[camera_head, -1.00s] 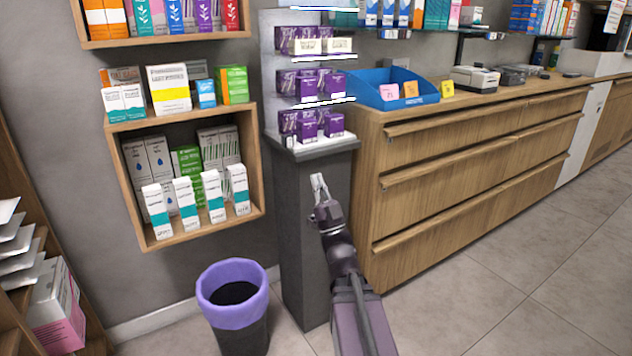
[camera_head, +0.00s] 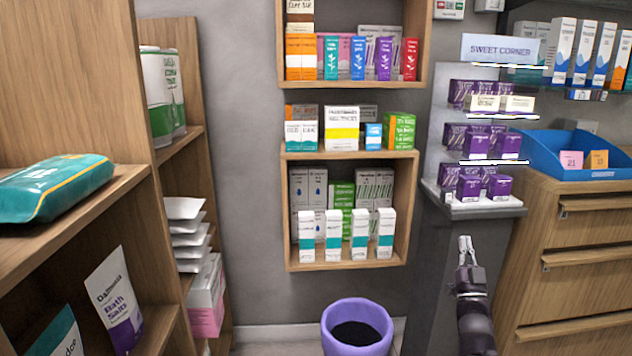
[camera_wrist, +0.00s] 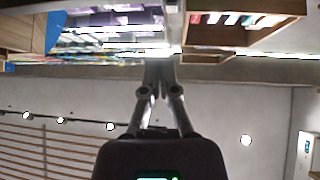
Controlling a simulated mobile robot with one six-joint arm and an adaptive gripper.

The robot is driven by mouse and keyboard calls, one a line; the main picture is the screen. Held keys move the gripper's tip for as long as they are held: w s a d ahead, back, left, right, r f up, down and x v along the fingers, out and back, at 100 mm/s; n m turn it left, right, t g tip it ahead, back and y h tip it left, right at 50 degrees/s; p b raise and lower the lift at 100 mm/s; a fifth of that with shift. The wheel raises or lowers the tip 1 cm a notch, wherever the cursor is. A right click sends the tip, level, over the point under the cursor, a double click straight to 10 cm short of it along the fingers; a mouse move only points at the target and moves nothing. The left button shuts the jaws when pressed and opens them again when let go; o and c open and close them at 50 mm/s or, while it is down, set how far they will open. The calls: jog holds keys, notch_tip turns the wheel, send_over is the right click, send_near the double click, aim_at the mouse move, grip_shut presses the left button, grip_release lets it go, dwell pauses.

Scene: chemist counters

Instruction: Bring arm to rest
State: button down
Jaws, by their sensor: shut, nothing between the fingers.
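My gripper (camera_head: 466,244) shows at the lower right of the head view, in front of the grey display column (camera_head: 440,270). It points upward, below the column's lowest shelf of purple boxes. Its fingers are together and empty. In the wrist view the two fingers of my gripper (camera_wrist: 158,75) meet at their tips, with nothing between them. The wrist view appears upside down, with ceiling lamps low in the picture.
A purple-rimmed bin (camera_head: 357,325) stands on the floor left of my arm. Wooden drawers (camera_head: 575,270) stand close on the right. A wall shelf (camera_head: 345,155) with boxes hangs behind. A wooden rack (camera_head: 60,225) fills the left side.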

jog(key=w+a+f+m+g+p, duration=0.1)
jog(key=w+a+f+g+p, duration=0.1)
jog(key=a+f+g, duration=0.4)
jog(key=w+a+f+g+p, duration=0.1)
jog(key=w+f+g+p, duration=0.1)
jog(key=f+g, duration=0.7)
jog(key=s+a+f+n+g+y+p, duration=0.1)
jog(key=s+a+f+n+g+p, duration=0.1)
jog(key=s+a+f+g, duration=0.35)
jog(key=s+a+f+n+g+y+p, duration=0.1)
jog(key=s+a+f+g+p, duration=0.1)
jog(key=s+a+g, duration=0.7)
notch_tip(320, 180, up, 38)
jog(key=s+d+t+p, duration=0.1)
jog(key=d+t+p, duration=0.1)
jog(key=p, duration=3.6)
jog(key=shift+s+d+f+t, duration=0.15)
jog(key=shift+s+f+t, duration=0.05)
jog(key=shift+t, duration=0.45)
